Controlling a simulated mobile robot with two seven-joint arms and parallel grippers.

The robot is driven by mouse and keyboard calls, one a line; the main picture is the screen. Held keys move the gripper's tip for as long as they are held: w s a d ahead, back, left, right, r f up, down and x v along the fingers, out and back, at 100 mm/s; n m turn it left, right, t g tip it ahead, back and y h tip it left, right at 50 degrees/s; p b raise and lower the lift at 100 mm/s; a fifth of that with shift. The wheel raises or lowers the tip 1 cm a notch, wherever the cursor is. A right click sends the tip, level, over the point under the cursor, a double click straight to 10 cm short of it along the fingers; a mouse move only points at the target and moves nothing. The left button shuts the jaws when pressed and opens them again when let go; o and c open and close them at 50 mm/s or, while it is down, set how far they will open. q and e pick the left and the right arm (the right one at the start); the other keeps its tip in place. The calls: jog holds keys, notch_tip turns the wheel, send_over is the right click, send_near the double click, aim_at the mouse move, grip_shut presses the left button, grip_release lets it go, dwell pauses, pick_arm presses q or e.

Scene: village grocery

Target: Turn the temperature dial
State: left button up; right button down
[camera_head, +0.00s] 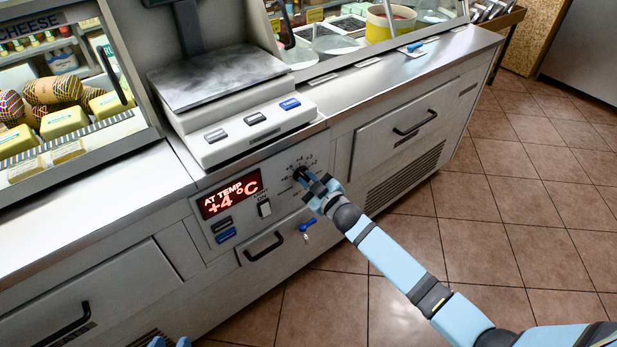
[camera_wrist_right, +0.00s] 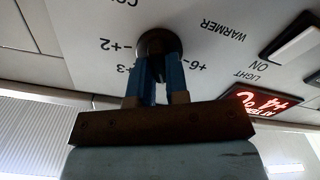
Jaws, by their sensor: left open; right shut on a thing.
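The temperature dial is a dark round knob (camera_wrist_right: 155,42) on the counter's control panel (camera_head: 285,183), with printed numbers and the word WARMER around it. My right gripper (camera_head: 309,178) is at the panel and shut on the dial; its blue fingers (camera_wrist_right: 158,75) lie on both sides of it in the right wrist view. The fingers hide much of the dial. A red display (camera_head: 232,194) beside it reads AT TEMP +4°C. My left gripper (camera_head: 170,342) shows only its blue fingertips at the bottom edge of the head view, apart and empty.
A light switch (camera_head: 264,209) and small buttons (camera_head: 224,230) sit left of the dial. Below is a drawer with a handle (camera_head: 264,247) and a blue key (camera_head: 307,225). A scale (camera_head: 240,120) stands on the counter above. Tiled floor (camera_head: 500,215) is clear at right.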

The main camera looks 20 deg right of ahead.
jog(key=shift+n, duration=0.9)
pick_arm(q)
jog(key=shift+w+r, duration=0.2)
jog(key=shift+r, duration=0.05)
pick_arm(e)
jog(key=shift+n, duration=0.3)
jog(key=c, duration=1.1)
grip_release()
pick_arm(q)
jog(key=p, duration=0.2)
jog(key=shift+s+a+r+p, duration=0.1)
jog(key=shift+a+p, duration=0.15)
jog(key=shift+p, duration=0.1)
pick_arm(e)
jog(key=v, duration=1.3)
jog(key=shift+s, duration=0.4)
pick_arm(q)
jog(key=shift+d, duration=0.1)
pick_arm(e)
jog(key=shift+d, duration=0.1)
